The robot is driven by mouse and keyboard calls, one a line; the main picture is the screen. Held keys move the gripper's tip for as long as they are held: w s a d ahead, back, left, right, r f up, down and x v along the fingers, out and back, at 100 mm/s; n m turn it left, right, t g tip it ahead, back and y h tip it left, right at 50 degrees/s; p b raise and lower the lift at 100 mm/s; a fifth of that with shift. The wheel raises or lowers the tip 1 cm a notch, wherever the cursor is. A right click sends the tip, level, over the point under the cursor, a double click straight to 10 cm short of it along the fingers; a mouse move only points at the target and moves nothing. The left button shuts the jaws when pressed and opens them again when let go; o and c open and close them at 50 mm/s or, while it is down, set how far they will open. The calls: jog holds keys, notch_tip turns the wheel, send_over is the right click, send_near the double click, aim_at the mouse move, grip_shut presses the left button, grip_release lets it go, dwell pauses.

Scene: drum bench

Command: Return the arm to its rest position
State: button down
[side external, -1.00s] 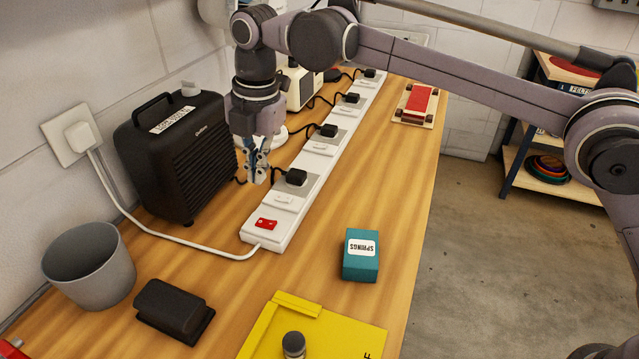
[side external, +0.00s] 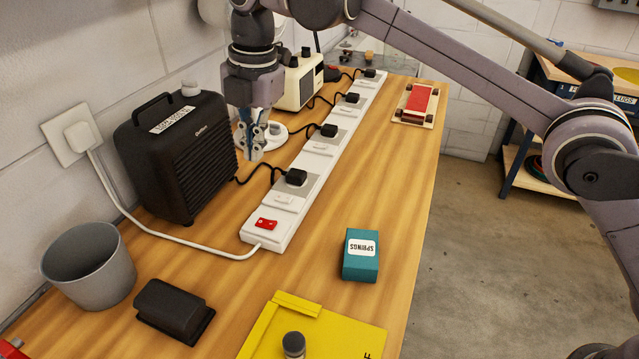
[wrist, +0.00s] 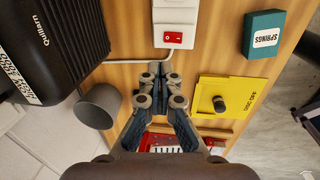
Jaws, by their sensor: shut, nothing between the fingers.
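My gripper (side external: 254,141) is shut and empty. In the side view it hangs pointing down, between the black speaker-like box (side external: 177,155) and the white power strip (side external: 313,165), above the strip's near plugs. In the wrist view its closed fingers (wrist: 160,72) show over the bench, just below the end of the strip (wrist: 174,14) with the red switch. Several black plugs sit in the strip; the nearest plug (side external: 296,177) stands clear of my fingers.
A grey cup (side external: 90,266), a black block (side external: 174,310), a teal SPRINGS box (side external: 361,255) and a yellow plate (side external: 330,328) stand on the near bench. A cream device (side external: 303,82) and a red-topped cart (side external: 419,102) are farther back. The bench's right middle is clear.

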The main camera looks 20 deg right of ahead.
jog(key=s+d+r+m+t, duration=0.25)
jog(key=d+m, duration=0.45)
jog(key=d, duration=0.4)
jog(key=s+d+r+m+t, duration=0.1)
jog(key=s+d+m, duration=0.2)
jog(key=d+m, duration=0.55)
jog(key=s+d+f+m+t+h, duration=0.1)
jog(key=s+d+f+m+t, duration=0.1)
jog(key=s+d+f+m, duration=0.9)
jog(key=s+d+f, duration=0.2)
jog(key=s+d, duration=0.3)
jog(key=d, duration=0.1)
jog(key=shift+f+t, duration=0.35)
jog(key=shift+f, duration=0.05)
